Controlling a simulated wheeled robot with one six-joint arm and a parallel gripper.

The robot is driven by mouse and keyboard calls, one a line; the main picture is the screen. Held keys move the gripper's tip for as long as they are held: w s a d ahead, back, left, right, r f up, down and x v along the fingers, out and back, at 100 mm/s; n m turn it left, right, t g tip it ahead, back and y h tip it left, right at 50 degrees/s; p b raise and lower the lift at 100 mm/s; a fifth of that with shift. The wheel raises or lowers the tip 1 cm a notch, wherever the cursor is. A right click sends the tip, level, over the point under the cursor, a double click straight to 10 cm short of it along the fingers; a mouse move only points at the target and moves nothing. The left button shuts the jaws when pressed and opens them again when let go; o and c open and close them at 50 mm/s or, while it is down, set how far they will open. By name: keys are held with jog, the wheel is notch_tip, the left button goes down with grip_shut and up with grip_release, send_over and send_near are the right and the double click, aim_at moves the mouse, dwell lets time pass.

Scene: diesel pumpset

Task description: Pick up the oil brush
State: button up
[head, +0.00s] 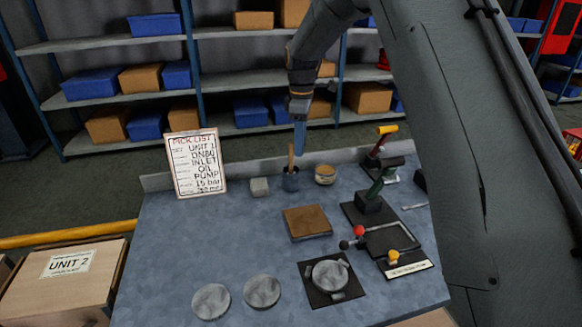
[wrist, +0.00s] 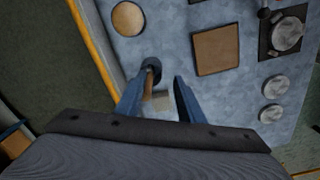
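The oil brush (head: 291,158) stands with its wooden handle up in a small dark cup (head: 290,184) at the back of the blue-grey bench. Its bristles are hidden in the cup. My gripper (head: 300,140) points down above the bench, close to the handle top in the head view. In the wrist view my gripper (wrist: 160,82) is open, its two blue fingers apart. The brush handle (wrist: 148,82) shows beside the inner side of the left finger, with the cup (wrist: 152,64) beyond. I see no clear contact with the handle.
A grey block (head: 260,187) and a round tin (head: 325,174) flank the cup. A pick list board (head: 196,163) stands at the back left. A brown square pad (head: 307,222), discs and a lever fixture (head: 369,201) occupy the bench.

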aim_at(291, 144)
jog(key=w+a+n, duration=0.2)
jog(key=w, duration=0.1)
jog(key=shift+w+a+r, duration=0.1)
jog(key=shift+a, duration=0.2)
jog(key=shift+w+a+n, duration=0.1)
jog(key=shift+n, duration=0.2)
notch_tip(291, 144, down, 2)
jog(key=shift+f+p, duration=0.25)
jog(key=shift+p, duration=0.4)
jog(key=f+p, duration=0.1)
jog(key=f, duration=0.2)
jog(key=f+p, duration=0.1)
jog(key=shift+s+f+p, duration=0.3)
jog(key=shift+s+p, duration=0.05)
jog(key=shift+s, duration=0.05)
jog(key=shift+f, duration=0.35)
grip_shut()
